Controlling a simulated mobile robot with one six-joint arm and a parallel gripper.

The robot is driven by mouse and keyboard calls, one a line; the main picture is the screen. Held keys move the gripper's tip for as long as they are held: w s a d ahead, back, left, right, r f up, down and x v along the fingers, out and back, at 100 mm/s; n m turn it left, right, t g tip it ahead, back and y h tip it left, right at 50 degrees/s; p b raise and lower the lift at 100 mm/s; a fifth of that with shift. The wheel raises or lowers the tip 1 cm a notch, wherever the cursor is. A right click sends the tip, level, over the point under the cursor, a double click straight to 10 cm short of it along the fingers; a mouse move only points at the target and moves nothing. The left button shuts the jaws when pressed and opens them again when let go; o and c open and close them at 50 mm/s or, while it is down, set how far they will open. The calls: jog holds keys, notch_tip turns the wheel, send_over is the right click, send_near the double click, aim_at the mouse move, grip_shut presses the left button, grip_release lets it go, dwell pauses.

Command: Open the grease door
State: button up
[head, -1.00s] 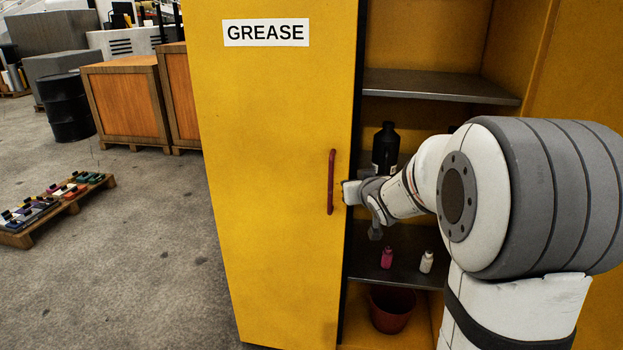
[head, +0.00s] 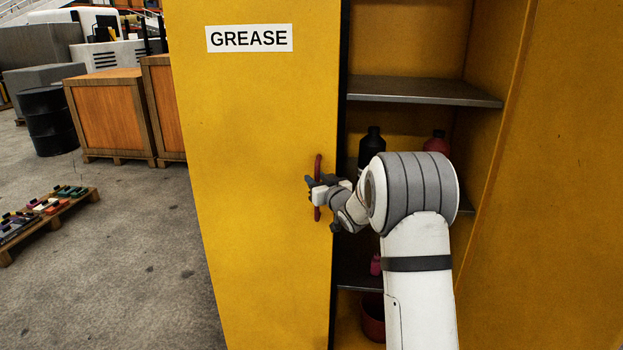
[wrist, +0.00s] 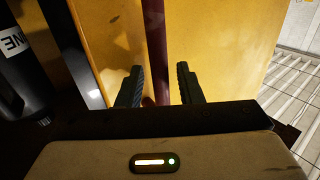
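The yellow grease door (head: 250,120), with a white GREASE label (head: 249,38), stands partly open, with the cabinet's inside showing to its right. Its vertical red handle (head: 318,165) is near the door's right edge. My gripper (head: 314,190) is at the handle. In the wrist view the dark red handle (wrist: 155,40) runs between the two fingers of my gripper (wrist: 160,78). The fingers are apart, with a gap visible on each side of the handle, so they are around it and not closed on it.
Inside the cabinet are grey shelves (head: 420,91), a black bottle (head: 372,143), a red bottle (head: 437,142) and a red bucket (head: 372,318). A pallet with small items (head: 45,220) lies on the floor at left. The floor (head: 150,270) before the door's left side is clear.

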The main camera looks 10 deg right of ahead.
jog(key=shift+w+a, duration=0.1)
jog(key=shift+w, duration=0.1)
grip_shut()
dwell(0.3)
